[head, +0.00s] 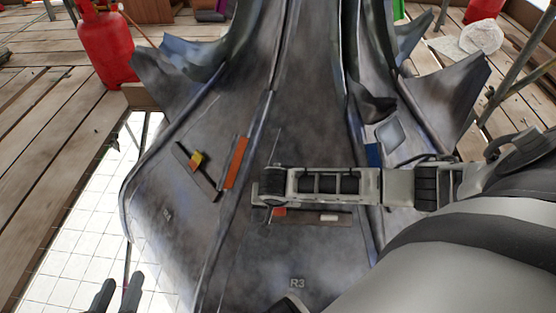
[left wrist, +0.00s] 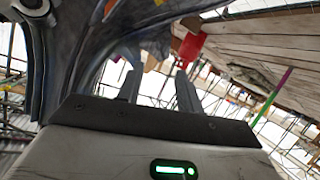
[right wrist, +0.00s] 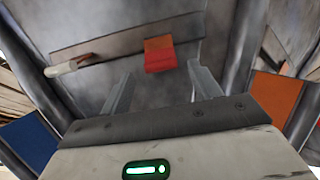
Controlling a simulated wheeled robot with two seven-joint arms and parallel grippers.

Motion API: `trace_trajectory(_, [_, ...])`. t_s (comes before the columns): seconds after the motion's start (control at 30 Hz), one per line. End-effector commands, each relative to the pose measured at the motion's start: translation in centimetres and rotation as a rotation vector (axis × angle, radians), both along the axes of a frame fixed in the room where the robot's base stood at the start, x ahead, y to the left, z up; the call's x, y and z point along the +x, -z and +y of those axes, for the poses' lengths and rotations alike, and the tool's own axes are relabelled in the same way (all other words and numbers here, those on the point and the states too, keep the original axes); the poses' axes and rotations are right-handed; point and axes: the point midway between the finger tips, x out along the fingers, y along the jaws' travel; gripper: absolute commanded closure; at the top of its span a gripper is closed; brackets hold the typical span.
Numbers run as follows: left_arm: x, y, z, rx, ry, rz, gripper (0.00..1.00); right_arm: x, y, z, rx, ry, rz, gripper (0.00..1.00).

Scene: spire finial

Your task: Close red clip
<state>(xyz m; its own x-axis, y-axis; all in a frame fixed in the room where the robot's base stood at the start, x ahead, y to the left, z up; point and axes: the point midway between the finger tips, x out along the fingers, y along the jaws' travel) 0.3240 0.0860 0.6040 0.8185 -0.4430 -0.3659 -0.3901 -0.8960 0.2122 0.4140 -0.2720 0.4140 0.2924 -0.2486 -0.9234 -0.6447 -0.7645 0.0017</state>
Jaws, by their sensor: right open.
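A red clip (head: 279,212) is on a dark bar (head: 305,219) on the middle panel of the grey spire (head: 298,265). In the right wrist view the red clip (right wrist: 160,58) shows an orange upper face and stands out from the bar. My right gripper (right wrist: 160,70) is open, its fingers pointing towards the clip, one to each side of it in that view. I cannot tell whether they touch it. In the head view the right hand partly covers the bar. My left gripper (head: 117,292) is open and empty at the lower left, apart from the spire.
A white clip (head: 328,217) is on the same bar. A yellow-and-red clip (head: 197,160) is on another bar to the left, near an orange strip (head: 236,162). A blue patch (head: 373,154) is to the right. A red gas cylinder (head: 103,48) stands on the planks.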

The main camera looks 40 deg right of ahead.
Motion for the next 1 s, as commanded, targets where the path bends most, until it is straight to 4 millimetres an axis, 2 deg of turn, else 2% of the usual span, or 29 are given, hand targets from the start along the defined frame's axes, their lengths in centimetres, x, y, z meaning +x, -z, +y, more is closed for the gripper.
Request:
trace_trajectory(0.03, [-0.1,0.2,-0.1,-0.013,0.003,-0.023,0.64,0.4,1.4,-0.2,-0.001,0.000,0.000,0.37])
trace_trajectory(0.23, [0.0,-0.8,-0.6,-0.074,0.004,-0.067,0.64,1.2,3.9,-1.0,0.000,0.000,0.000,0.37])
trace_trajectory(0.4, [0.1,-1.2,-0.8,-0.108,0.004,-0.072,0.64,1.5,4.7,-1.2,0.001,-0.001,0.000,0.37])
trace_trajectory(0.67, [0.1,-1.4,-0.8,-0.114,0.004,-0.072,0.64,1.5,4.7,-1.2,0.002,-0.002,0.000,0.37])
trace_trajectory(0.7, [0.2,-1.4,-0.8,-0.114,0.004,-0.072,0.64,1.5,4.7,-1.2,0.002,-0.002,0.000,0.40])
trace_trajectory(0.8, [0.2,-1.4,-0.8,-0.114,0.004,-0.073,0.64,1.5,4.7,-1.2,0.002,-0.002,0.000,0.68])
trace_trajectory(0.87, [0.2,-1.4,-0.8,-0.114,0.004,-0.073,0.64,1.5,4.7,-1.2,0.002,-0.002,0.000,0.82])
trace_trajectory(1.0, [0.2,-1.6,-0.8,-0.112,0.005,-0.073,0.64,1.5,4.6,-1.2,0.003,-0.001,0.001,0.82])
